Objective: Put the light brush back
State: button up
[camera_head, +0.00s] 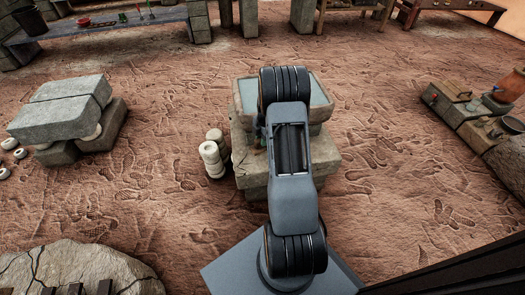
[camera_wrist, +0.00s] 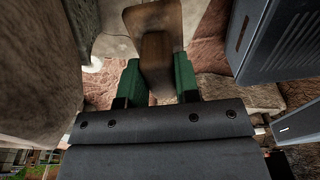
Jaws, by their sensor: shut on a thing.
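My gripper (camera_wrist: 159,77) shows in the wrist view with its two green fingers shut on a brown wooden piece, which I take to be the light brush (camera_wrist: 156,52). The brush's far end runs up toward the top of the picture, in front of a pale stone surface. In the head view my arm covers most of the gripper. Only a small green and brown patch shows at the arm's left side, by the stone basin (camera_head: 243,84). I cannot make out the brush there.
The basin, holding pale water, stands on a stone block (camera_head: 254,184). White cylinders (camera_head: 212,155) stand left of it. A stone bench (camera_head: 62,110) is at the left, and a low ledge with pots (camera_head: 468,120) at the right.

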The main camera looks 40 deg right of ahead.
jog(key=shift+f+b, duration=0.85)
jog(key=shift+f, duration=2)
jog(key=shift+f, duration=0.1)
jog(key=o, duration=0.8)
jog(key=shift+o, duration=0.2)
jog(key=r+p, duration=0.1)
jog(key=r, duration=0.3)
jog(key=d+r+p, duration=0.1)
jog(key=r+p, duration=0.1)
jog(key=r, duration=0.2)
jog(key=r+p, duration=0.1)
jog(key=r, duration=0.3)
jog(key=shift+d+r, duration=0.1)
jog(key=shift+d, duration=0.1)
